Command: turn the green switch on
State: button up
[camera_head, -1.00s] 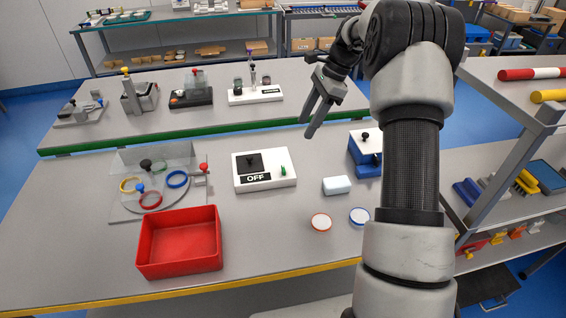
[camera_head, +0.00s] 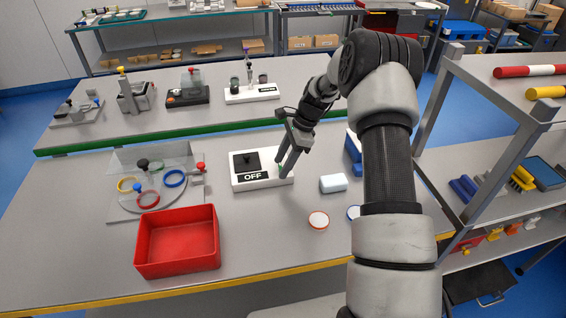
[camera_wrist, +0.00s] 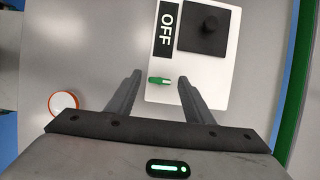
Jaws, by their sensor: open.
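The switch box (camera_head: 241,183) is a white block on the near table, with a black square plate and knob and a label reading OFF. Its green switch (camera_wrist: 159,81) is a small lever on the white top, and in the wrist view it lies between my fingertips, a little nearer the left one. In the head view my fingers mostly cover the green switch. My gripper (camera_head: 286,172) is open and points down over the right end of the box; it also shows in the wrist view (camera_wrist: 160,80). I cannot tell whether a finger touches the lever.
A red bin (camera_head: 178,240) and a board with coloured rings (camera_head: 150,187) stand left of the box. A white block (camera_head: 333,183), an orange-rimmed disc (camera_head: 318,220) and a blue-and-white box (camera_head: 353,145) are to the right. The table in front of the box is clear.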

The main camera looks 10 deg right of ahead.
jog(key=c, duration=1)
jog(key=shift+c, duration=0.2)
jog(key=shift+n, duration=0.3)
jog(key=n+g, duration=0.1)
jog(key=n, duration=0.1)
jog(key=n+b, duration=0.1)
jog(key=n, duration=0.1)
jog(key=shift+w+a+f+g, duration=0.1)
jog(key=shift+w+g, duration=0.1)
jog(key=shift+g, duration=0.2)
jog(key=n+g+h, duration=0.1)
jog(key=n, duration=0.4)
jog(key=shift+w+a+b, duration=0.1)
jog(key=shift+b, duration=0.2)
jog(key=n+g+h, duration=0.1)
jog(key=n, duration=0.3)
jog(key=shift+a+h, duration=0.1)
jog(key=shift+h, duration=0.3)
jog(key=shift+w+a+n+g+h+b, duration=0.15)
jog(key=shift+n+h, duration=0.25)
jog(key=shift+n, duration=0.65)
jog(key=shift+s+d+n+g+h+b, duration=0.15)
jog(key=shift+n+h, duration=0.25)
jog(key=shift+n, duration=0.65)
jog(key=shift+w+a, duration=0.1)
